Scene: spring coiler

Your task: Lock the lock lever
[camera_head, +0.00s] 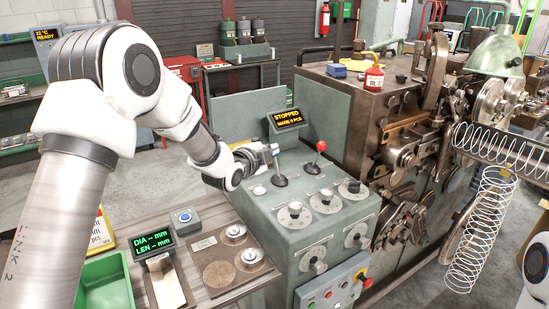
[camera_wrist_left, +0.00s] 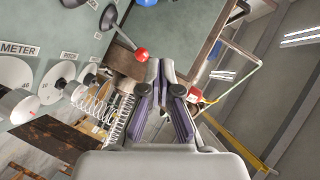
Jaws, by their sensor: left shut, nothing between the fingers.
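Two short levers stand on the green control cabinet (camera_head: 300,205). One has a red knob (camera_head: 320,146) and leans slightly; it also shows in the left wrist view (camera_wrist_left: 141,54), beside the fingertips. The other lever (camera_head: 279,180) has a black base, and its top is close to my left gripper. I cannot read which one is the lock lever. My left gripper (camera_head: 272,151) is just above and behind the black-based lever, with its fingers together and empty. In the left wrist view the gripper (camera_wrist_left: 160,65) points past the red knob. My right gripper is out of view.
Several dials (camera_head: 295,214) and buttons are on the cabinet. The spring coiler (camera_head: 410,140) stands at right with coiled wire. A bench with a gauge display (camera_head: 153,239) and green bin (camera_head: 104,285) is at lower left.

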